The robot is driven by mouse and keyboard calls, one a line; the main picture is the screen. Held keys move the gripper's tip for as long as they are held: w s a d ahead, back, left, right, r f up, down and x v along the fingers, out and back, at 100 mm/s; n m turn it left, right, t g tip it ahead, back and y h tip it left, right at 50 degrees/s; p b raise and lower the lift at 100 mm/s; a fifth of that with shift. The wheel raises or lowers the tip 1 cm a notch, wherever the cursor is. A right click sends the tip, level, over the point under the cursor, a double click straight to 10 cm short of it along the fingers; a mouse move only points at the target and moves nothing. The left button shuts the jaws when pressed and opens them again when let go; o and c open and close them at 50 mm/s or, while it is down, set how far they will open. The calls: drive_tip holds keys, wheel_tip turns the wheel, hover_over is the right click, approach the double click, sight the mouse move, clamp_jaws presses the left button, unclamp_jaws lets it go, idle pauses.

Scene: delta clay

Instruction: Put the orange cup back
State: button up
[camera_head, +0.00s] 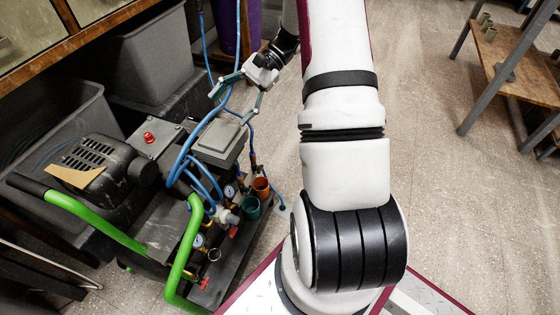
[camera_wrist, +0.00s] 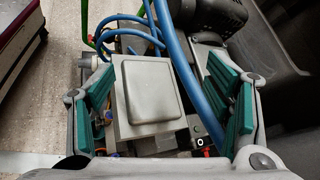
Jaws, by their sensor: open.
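The orange cup (camera_head: 261,188) stands upright on the base of the green-handled machine, right beside a teal cup (camera_head: 251,208). My gripper (camera_head: 239,103) is open and empty, above and behind the cups, over the machine's grey box. In the wrist view my gripper (camera_wrist: 168,105) has its teal-padded fingers spread wide, with the grey box (camera_wrist: 152,88) between and below them. The orange cup cannot be made out clearly in the wrist view.
The machine (camera_head: 150,190) carries looping blue hoses (camera_head: 185,160), gauges (camera_head: 229,191) and a green handle (camera_head: 180,250). Grey bins (camera_head: 150,55) stand behind it. A wooden bench (camera_head: 515,65) stands at the right. The floor (camera_head: 445,170) between is clear.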

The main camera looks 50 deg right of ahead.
drive_tip(key=s+a+r+n+g+h, duration=0.4)
drive_tip(key=s+a+r+n+h, duration=0.3)
drive_tip(key=s+a+r, duration=0.8)
drive_tip(key=s+r+n+t+h, duration=0.1)
drive_tip(key=s+n+h, duration=0.4)
drive_tip(key=s, duration=1)
drive_tip(key=shift+a+r+n+t, duration=0.15)
drive_tip(key=shift+r+n+t, duration=0.1)
drive_tip(key=shift+n+t, duration=0.55)
wheel_tip(320, 180, up, 41)
drive_tip(key=t+p, duration=0.4)
drive_tip(key=p, duration=3.5)
